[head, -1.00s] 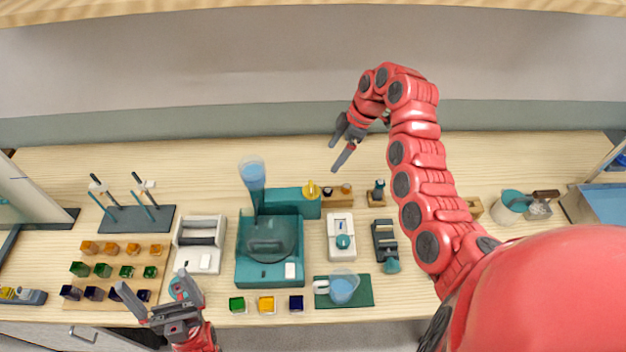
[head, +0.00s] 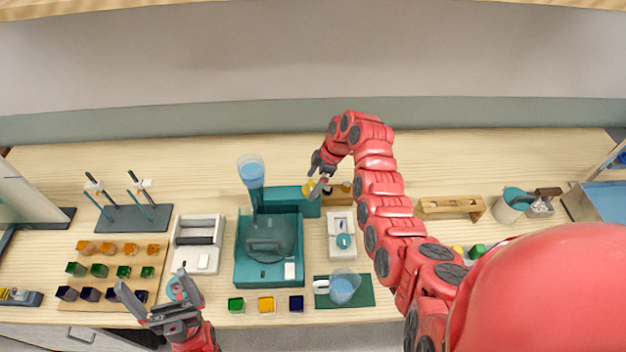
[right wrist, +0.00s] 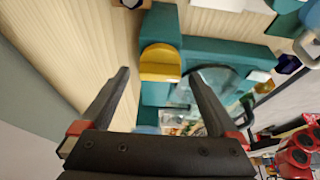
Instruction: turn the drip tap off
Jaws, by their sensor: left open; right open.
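The drip tap appears to be the yellow knob (right wrist: 160,64) on the teal machine (right wrist: 205,52); it lies between and beyond my right gripper's open fingers in the right wrist view. In the head view the knob (head: 308,187) shows at the right end of the teal block (head: 290,206), partly hidden by my right gripper (head: 318,182). My right gripper is open and empty; I cannot tell whether it touches the knob. A beaker of blue liquid (head: 251,172) stands at the block's left end. My left gripper (head: 156,298) is open and empty at the table's front edge.
A rod stand (head: 138,217) and a board of coloured cubes (head: 115,270) are on the left. A small white device (head: 341,235) and a mug on a green mat (head: 363,291) are right of the machine. The table's back strip is clear.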

